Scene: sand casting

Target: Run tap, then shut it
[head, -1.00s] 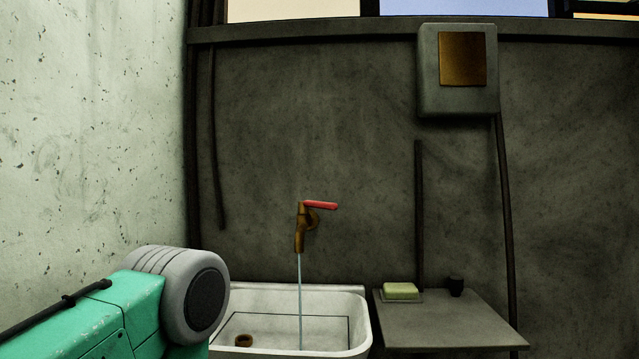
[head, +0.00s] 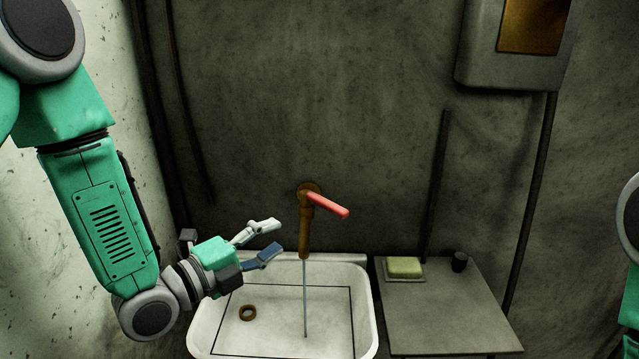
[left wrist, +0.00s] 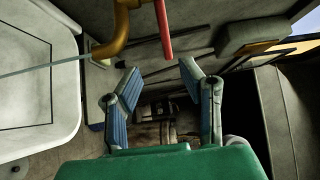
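The brass tap (head: 306,225) is on the back wall above the white sink (head: 367,290). Its red lever (head: 328,205) points right and toward me. A thin stream of water (head: 305,290) runs from the spout into the sink. My left gripper (head: 273,238) is open and empty, left of the tap and apart from it, above the sink's back part. In the left wrist view its two fingers (left wrist: 159,75) are spread, with the tap (left wrist: 115,35) and red lever (left wrist: 164,28) beyond them. My right gripper is not in view; only part of that arm shows at the right edge.
A grey box (head: 480,55) hangs on the wall above. Pipes run down the wall.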

